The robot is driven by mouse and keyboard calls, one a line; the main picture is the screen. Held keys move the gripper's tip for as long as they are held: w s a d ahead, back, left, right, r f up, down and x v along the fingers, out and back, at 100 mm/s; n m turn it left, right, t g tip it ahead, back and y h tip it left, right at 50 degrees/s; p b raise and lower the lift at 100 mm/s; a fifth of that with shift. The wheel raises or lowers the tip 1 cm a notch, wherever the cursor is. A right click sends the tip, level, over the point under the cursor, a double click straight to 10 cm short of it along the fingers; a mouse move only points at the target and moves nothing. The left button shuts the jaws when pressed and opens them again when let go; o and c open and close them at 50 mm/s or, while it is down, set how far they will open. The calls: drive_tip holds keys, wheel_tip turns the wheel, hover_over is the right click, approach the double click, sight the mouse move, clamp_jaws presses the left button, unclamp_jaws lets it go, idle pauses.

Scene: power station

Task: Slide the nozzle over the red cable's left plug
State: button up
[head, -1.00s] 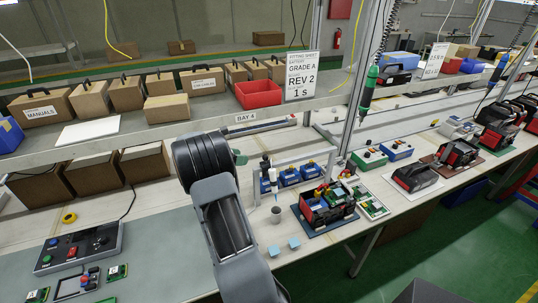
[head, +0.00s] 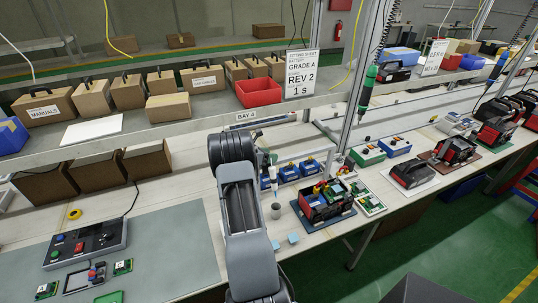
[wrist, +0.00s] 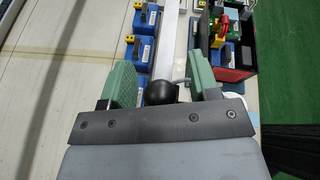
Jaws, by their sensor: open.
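My gripper (wrist: 164,72) is open in the wrist view, with a green finger on each side. A round black thing (wrist: 161,93) shows between the fingers, apart from the left one; I cannot tell whether it is the nozzle. In the head view my arm hides most of the gripper. The red cable (wrist: 219,22) shows at the upper right of the wrist view, beside a yellow plug piece (wrist: 223,42), on an open red and black battery unit (head: 326,204). I cannot tell its left plug clearly. The right finger is near the unit's left side.
Several blue blocks (head: 289,172) with yellow tops stand left of the unit. A grey cup (head: 276,210) and light blue cubes (head: 293,238) stand in front. A green board (head: 371,204) lies to the right. A shelf (head: 200,112) with boxes runs above the bench.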

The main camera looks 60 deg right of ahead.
drive_tip(key=shift+c, duration=0.2)
drive_tip(key=shift+d+f, duration=0.1)
clamp_jaws()
idle(0.4)
